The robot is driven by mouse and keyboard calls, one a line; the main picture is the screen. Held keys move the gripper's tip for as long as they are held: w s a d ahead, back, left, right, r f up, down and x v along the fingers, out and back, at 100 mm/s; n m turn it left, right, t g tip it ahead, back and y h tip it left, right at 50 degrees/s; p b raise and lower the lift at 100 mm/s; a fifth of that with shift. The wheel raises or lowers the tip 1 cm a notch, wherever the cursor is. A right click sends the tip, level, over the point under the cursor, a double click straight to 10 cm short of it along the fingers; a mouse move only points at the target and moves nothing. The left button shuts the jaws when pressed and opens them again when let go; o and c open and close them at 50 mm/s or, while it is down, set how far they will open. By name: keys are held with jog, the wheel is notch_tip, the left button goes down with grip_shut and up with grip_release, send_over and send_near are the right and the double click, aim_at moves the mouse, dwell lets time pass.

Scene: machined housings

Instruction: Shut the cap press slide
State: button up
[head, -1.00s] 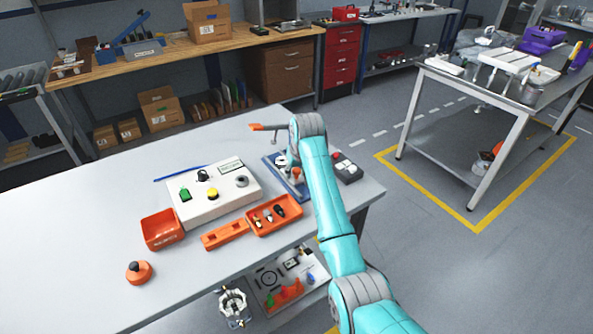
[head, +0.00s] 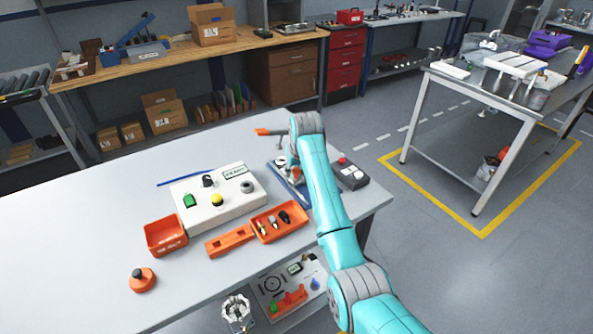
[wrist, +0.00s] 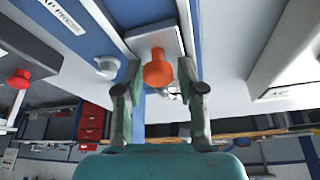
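The cap press (head: 289,183) has a blue base at the right end of the grey table, partly hidden behind my arm in the head view. In the wrist view its blue base (wrist: 215,25) carries a pale metal slide plate (wrist: 157,38) with a round orange knob (wrist: 158,71). My gripper (wrist: 160,75) is open, with one finger on each side of the knob. Narrow gaps seem to show beside the knob; contact is hard to judge. In the head view my fingers are hidden by my arm.
A white control box (head: 215,203) with a small display stands left of the press. Orange trays (head: 166,236) (head: 280,222) lie in front of it. A dark box with a red button (head: 348,173) sits just right of my arm. The left of the table is clear.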

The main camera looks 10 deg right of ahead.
jog(key=shift+o, duration=0.3)
jog(key=v, duration=1.2)
